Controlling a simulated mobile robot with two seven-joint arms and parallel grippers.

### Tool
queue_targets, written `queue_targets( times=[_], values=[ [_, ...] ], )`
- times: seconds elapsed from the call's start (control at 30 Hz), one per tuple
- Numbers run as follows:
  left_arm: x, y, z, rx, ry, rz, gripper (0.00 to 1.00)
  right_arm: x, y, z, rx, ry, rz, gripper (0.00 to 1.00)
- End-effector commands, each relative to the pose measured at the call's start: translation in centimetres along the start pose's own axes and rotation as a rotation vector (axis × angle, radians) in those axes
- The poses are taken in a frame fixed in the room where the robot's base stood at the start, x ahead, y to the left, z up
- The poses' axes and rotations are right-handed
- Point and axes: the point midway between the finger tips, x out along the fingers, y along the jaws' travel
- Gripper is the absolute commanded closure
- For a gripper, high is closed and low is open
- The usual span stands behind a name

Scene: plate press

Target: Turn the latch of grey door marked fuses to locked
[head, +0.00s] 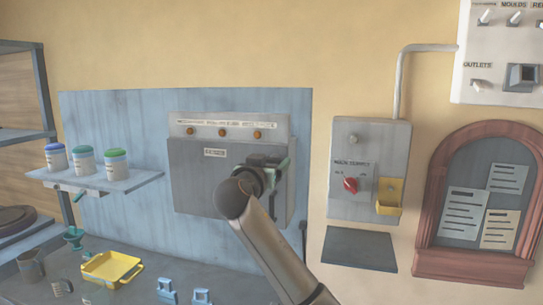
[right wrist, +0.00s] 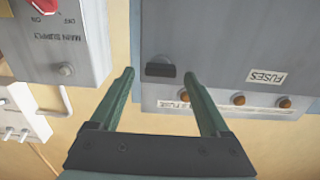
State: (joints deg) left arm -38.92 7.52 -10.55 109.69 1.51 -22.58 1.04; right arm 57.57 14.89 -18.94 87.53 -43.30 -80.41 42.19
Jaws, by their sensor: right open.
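The grey door (head: 200,180) marked fuses is on a grey wall box, under a strip with several orange lamps. Its small white label (head: 214,152) is readable but upside down in the right wrist view (right wrist: 266,76). The dark latch (right wrist: 160,70) is a short block near the door's edge, lying crosswise in the right wrist view. My right gripper (head: 276,164) is open in front of the door's right side. In the wrist view its two green fingers stand on either side of the latch, with gaps. In the head view the gripper hides the latch. My left gripper is not in view.
A main supply box (head: 370,150) with a red knob (head: 351,185) is right of the door. A dark shelf (head: 359,249) is below it. A shelf (head: 95,180) with jars is at left. A yellow tray (head: 112,270) and blue pieces lie on the bench.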

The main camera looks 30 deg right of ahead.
Motion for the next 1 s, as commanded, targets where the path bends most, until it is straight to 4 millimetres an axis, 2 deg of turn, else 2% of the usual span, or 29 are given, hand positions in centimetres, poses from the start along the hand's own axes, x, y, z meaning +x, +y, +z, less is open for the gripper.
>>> queue_targets(
  times=[0.13, 0.43, 1.0],
  values=[
    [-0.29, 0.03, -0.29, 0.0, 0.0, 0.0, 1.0, 1.08, 0.01, -0.07, 0.0, 0.0, 0.0, 0.2],
    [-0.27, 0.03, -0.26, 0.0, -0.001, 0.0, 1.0, 1.31, -0.02, 0.06, 0.0, 0.0, -0.001, 0.2],
    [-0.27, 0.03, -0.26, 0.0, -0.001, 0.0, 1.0, 1.27, -0.01, 0.06, 0.0, -0.001, -0.001, 0.83]
  ],
)
